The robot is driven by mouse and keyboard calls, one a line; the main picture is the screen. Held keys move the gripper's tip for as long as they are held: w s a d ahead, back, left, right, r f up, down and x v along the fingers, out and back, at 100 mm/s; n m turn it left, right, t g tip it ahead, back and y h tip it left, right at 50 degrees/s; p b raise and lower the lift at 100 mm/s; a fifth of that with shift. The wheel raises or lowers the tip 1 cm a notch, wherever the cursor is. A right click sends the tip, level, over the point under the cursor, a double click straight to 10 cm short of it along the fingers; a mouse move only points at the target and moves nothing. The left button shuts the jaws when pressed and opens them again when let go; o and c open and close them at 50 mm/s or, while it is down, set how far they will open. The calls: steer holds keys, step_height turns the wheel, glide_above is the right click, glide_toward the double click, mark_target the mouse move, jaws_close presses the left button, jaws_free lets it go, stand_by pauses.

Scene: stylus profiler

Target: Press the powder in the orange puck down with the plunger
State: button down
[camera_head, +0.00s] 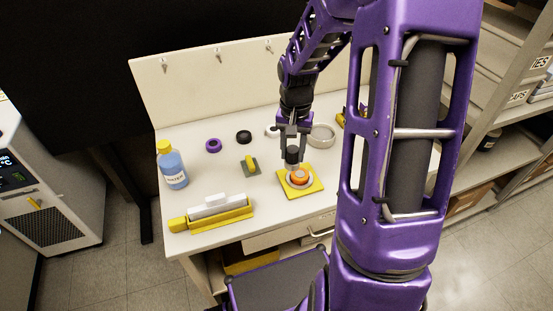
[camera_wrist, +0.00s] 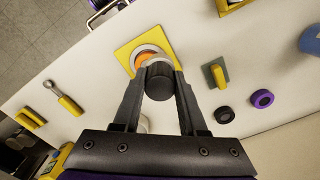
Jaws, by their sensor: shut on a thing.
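The orange puck (camera_head: 299,181) sits on a square yellow mat (camera_head: 316,185) near the front middle of the bench. In the wrist view the puck (camera_wrist: 142,58) shows partly, on the yellow mat (camera_wrist: 126,50). My gripper (camera_head: 291,146) is above it, pointing down, shut on the dark handle of the plunger (camera_head: 292,155). In the wrist view the plunger's round dark top (camera_wrist: 160,84) is between my fingertips, with a pale grey disc below it. The plunger's lower end is over or in the puck; I cannot tell whether it touches powder. The powder is hidden.
A blue bottle (camera_head: 173,170) stands at the left, behind a yellow and white device (camera_head: 212,211). A purple ring (camera_head: 213,145), a black ring (camera_head: 244,137) and a yellow-handled block (camera_head: 251,166) lie left of the mat. A grey ring (camera_head: 322,135) lies behind it.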

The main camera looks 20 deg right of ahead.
steer(key=d, duration=0.1)
steer(key=d+m, duration=0.1)
steer(key=d, duration=0.1)
steer(key=shift+w+r, duration=0.2)
steer(key=shift+w, duration=0.2)
steer(key=b, duration=0.4)
glide_above(300, 174)
steer(key=shift+f, duration=2.65)
steer(key=shift+f+b, duration=0.35)
steer(key=shift+f, duration=0.3)
stand_by(0.5)
step_height(300, 174, up, 7)
steer(key=p, duration=0.5)
steer(key=shift+r, duration=0.15)
